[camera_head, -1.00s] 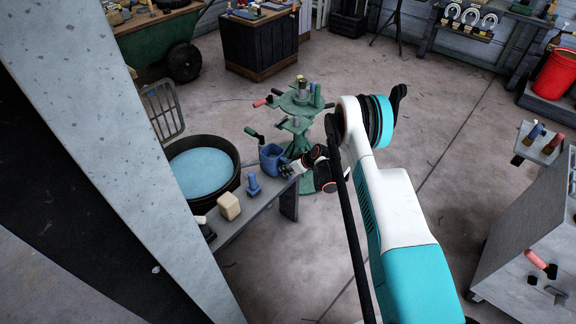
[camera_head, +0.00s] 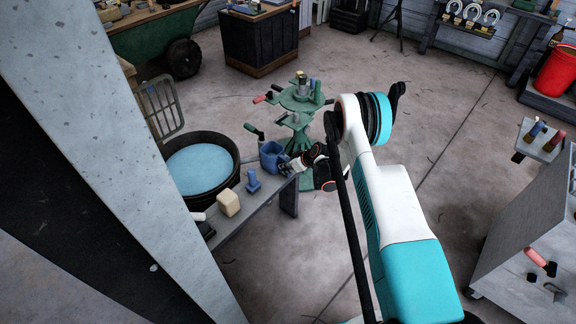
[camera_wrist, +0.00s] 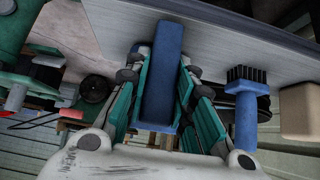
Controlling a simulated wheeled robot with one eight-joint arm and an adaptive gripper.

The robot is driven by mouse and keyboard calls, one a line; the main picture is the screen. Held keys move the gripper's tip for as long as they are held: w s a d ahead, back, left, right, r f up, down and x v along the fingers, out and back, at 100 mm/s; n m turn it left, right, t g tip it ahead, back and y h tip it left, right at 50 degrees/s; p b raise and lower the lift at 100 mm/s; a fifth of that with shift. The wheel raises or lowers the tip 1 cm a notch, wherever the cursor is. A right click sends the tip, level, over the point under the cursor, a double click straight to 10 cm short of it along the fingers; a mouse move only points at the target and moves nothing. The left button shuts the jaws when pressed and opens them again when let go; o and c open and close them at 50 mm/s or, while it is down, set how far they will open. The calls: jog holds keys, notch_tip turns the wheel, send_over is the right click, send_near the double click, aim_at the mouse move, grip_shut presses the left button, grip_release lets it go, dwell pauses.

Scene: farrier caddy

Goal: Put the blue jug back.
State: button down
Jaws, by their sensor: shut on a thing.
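The blue jug (camera_head: 271,155) is at the far end of the narrow grey bench (camera_head: 232,222) in the head view. My gripper (camera_head: 287,167) meets it from the right. In the wrist view my gripper (camera_wrist: 160,100) has its fingers on both sides of a blue upright part of the jug (camera_wrist: 162,70), and it is shut on it. The rest of the jug is mostly hidden there. I cannot tell whether the jug's base touches the bench.
A blue brush (camera_head: 253,181) and a cream block (camera_head: 229,203) stand on the bench. A black tub of water (camera_head: 236,165) is beside it on the left. A green stand (camera_head: 300,103) with tools is just behind. Open floor lies to the right.

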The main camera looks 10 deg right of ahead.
jog(key=c, duration=1.3)
grip_release()
jog(key=shift+f, duration=0.1)
jog(key=v, duration=1.2)
